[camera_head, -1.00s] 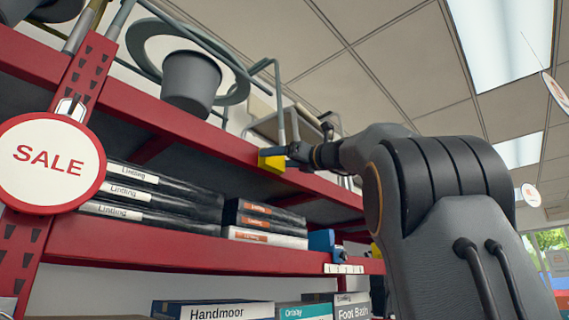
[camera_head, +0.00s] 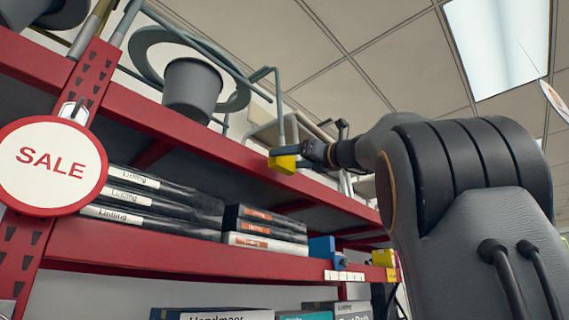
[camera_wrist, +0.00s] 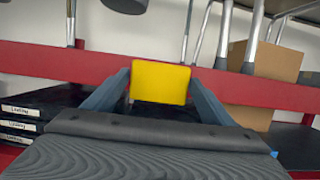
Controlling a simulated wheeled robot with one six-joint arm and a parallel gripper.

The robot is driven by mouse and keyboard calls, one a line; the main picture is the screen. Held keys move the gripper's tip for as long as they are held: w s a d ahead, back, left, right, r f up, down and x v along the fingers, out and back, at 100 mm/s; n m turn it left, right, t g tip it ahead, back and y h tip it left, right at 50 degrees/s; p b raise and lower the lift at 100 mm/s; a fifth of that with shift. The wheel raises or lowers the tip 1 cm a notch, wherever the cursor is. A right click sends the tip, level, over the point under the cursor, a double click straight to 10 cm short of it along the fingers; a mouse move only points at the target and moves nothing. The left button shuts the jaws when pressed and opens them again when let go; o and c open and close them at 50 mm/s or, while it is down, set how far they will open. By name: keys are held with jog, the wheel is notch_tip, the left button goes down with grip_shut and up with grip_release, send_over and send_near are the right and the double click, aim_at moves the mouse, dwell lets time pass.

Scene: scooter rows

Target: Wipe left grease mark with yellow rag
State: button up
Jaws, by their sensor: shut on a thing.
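My gripper (camera_head: 290,153) is shut on the yellow rag (camera_head: 284,163), a small bright yellow block-like piece. In the head view it is at the upper red shelf beam (camera_head: 225,150), overlapping its upper edge; I cannot tell whether the rag touches the beam. In the wrist view the rag (camera_wrist: 160,82) sits between my two finger ends, with the red beam (camera_wrist: 100,66) behind it. I see no grease mark in either now view; the rag and arm hide part of the beam.
Above the beam are a grey hat-like object (camera_head: 192,88) and metal legs. A cardboard box (camera_wrist: 268,60) stands at right. A round SALE sign (camera_head: 48,166) hangs at left. A yellow item (camera_head: 385,258) is lower right.

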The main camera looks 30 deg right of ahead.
jog(key=shift+s+d, duration=0.15)
jog(key=shift+s, duration=0.35)
jog(key=shift+s+d, duration=0.1)
jog(key=shift+s, duration=0.05)
jog(key=shift+s+d, duration=0.25)
jog(key=shift+s, duration=0.4)
jog(key=shift+s+d, duration=0.2)
jog(key=shift+s, duration=0.4)
